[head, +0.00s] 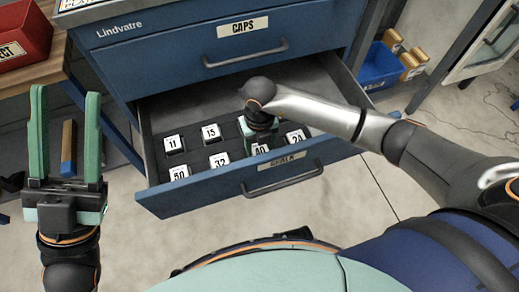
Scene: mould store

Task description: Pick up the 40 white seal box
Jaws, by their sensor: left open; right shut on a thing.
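The 40 box (260,150), dark with a white label, is in the open lower drawer (180,200), in the front row between the 32 box (219,160) and the 24 box (296,137). My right gripper (262,137) points down into the drawer and is shut on the 40 box; its wrist and fingers hide much of the box. I cannot tell whether the box is clear of the drawer floor. My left gripper (66,145) is open and empty, pointing up, left of the drawer.
Other boxes, 11 (174,144), 15 (211,132) and 50 (180,173), sit in the same drawer. The CAPS drawer (240,40) above is shut. A red box (22,38) stands on a wooden bench at left. A blue bin (378,68) is at right. Floor in front is clear.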

